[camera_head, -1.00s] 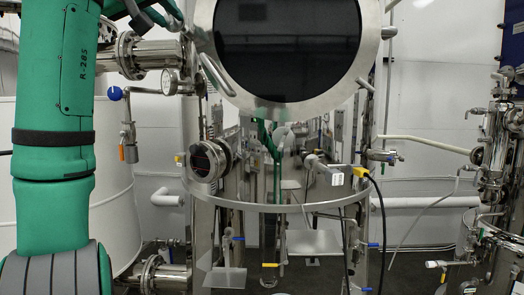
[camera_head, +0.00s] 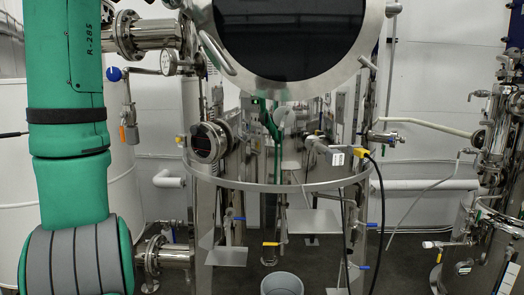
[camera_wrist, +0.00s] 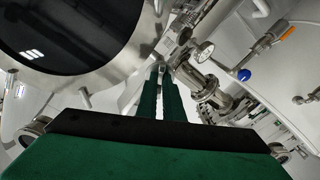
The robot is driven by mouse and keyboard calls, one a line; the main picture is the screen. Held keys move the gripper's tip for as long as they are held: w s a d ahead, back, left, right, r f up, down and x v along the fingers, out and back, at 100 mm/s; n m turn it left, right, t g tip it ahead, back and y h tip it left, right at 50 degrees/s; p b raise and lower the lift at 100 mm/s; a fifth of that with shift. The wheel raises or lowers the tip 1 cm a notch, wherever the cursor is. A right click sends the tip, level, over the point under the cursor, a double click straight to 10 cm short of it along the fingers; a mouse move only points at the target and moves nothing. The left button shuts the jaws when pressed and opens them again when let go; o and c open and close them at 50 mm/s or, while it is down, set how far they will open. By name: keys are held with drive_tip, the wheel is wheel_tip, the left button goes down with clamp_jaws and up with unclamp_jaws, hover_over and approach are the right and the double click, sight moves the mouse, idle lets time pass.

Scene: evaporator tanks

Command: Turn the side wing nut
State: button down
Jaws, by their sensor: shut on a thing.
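My gripper (camera_wrist: 160,72) shows in the wrist view as two long green fingers pointing away, close together with a thin metallic piece between their tips. The tips are at the rim of the steel tank, right of the dark round window (camera_wrist: 65,30). The side wing nut is mostly hidden at the fingertips, and its angle cannot be told. In the head view the round window (camera_head: 290,35) of the tank (camera_head: 320,182) is at top centre. My green arm runs down the left side there; my gripper is out of that view.
A pressure gauge (camera_wrist: 204,51) and flanged pipe (camera_wrist: 202,82) lie just right of my fingers. A blue-knobbed valve (camera_head: 113,74) is beside my arm. A black cable (camera_head: 380,215) hangs at the tank's right. A grey bucket (camera_head: 282,284) stands on the floor below.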

drive_tip(key=shift+s+r+n, duration=0.1)
drive_tip(key=shift+n, duration=0.9)
drive_tip(key=shift+r+n, duration=0.1)
drive_tip(key=shift+n, duration=1)
drive_tip(key=shift+n, duration=1.1)
